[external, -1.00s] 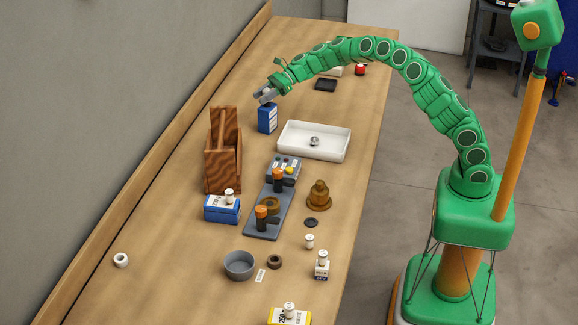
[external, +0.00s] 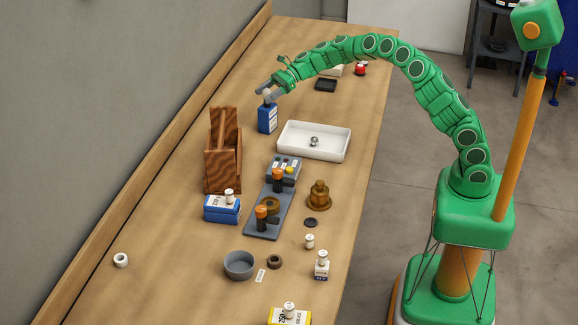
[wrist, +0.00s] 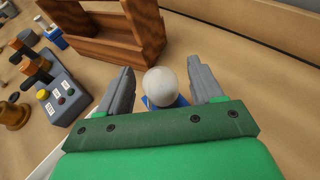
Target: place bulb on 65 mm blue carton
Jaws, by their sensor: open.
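A blue carton (external: 267,118) with a white label stands upright on the bench, left of the white tray. A pale round bulb (wrist: 160,86) sits on top of this carton, whose blue edge (wrist: 182,101) shows beneath it in the wrist view. The bulb is also visible in the external view (external: 267,99), just under my gripper. My gripper (external: 268,90) is open, and in the wrist view its two fingers (wrist: 160,66) stand on either side of the bulb with gaps visible. Most of the carton is hidden in the wrist view.
A wooden caddy (external: 222,165) stands in front of the carton, with a white tray (external: 301,153) to the right. A grey control box (external: 281,166) and another blue carton (external: 222,214) are nearer the camera. A black dish (external: 326,85) lies behind.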

